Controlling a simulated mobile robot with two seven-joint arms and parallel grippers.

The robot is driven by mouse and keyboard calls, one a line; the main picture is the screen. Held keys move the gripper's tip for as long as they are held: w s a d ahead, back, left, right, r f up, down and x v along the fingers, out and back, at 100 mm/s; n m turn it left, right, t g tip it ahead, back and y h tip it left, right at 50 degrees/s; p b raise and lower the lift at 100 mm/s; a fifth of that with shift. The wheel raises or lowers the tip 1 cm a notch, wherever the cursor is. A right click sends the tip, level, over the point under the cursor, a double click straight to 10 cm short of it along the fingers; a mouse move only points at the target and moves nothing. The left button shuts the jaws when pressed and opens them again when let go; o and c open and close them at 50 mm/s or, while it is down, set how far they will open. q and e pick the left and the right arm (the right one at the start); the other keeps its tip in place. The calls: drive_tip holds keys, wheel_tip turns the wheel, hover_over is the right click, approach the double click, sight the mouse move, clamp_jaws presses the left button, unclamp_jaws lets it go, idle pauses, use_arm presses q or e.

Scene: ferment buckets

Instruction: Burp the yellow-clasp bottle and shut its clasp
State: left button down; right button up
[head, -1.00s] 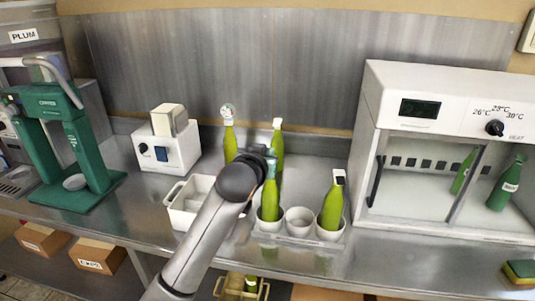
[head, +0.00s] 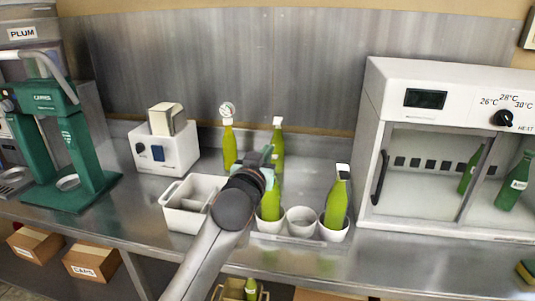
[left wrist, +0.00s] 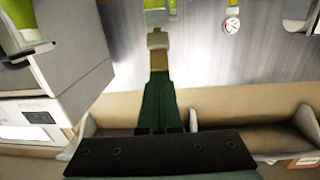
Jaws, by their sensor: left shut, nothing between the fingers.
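Several green bottles stand on the steel counter. The front left bottle (head: 270,206) sits in a white cup, its top hidden behind my left gripper. The front right bottle (head: 336,205) sits in another cup with a white and dark top. A rear bottle (head: 229,146) carries a round gauge; another rear bottle (head: 278,143) has a pale top. I cannot tell which has the yellow clasp. My left gripper (head: 267,154) is shut and empty, at the front left bottle's top; contact is unclear. Its green fingers (left wrist: 158,85) show together in the left wrist view. My right gripper is out of view.
An empty cup (head: 300,220) stands between the two front bottles. A white divided bin (head: 181,218) is left of them, a white device (head: 164,151) behind it. A white incubator (head: 420,95) blocks the right; a green capper (head: 83,160) stands far left.

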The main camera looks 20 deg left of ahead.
use_arm(q)
drive_tip(key=f+t+b, duration=0.1)
drive_tip(key=b, duration=0.1)
drive_tip(key=s+f+t+b, duration=0.1)
drive_tip(key=b, duration=0.2)
drive_tip(key=f+b, duration=0.1)
drive_tip(key=b, duration=0.2)
drive_tip(key=shift+s+d+f+t+y, duration=0.1)
drive_tip(key=shift+s+f+t+y, duration=0.2)
drive_tip(key=shift+f+t, duration=0.1)
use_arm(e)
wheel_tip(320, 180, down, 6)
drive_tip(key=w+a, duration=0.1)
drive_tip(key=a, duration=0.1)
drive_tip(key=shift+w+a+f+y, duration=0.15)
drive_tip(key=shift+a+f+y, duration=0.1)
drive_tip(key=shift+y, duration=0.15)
use_arm(q)
drive_tip(key=shift+f, duration=0.15)
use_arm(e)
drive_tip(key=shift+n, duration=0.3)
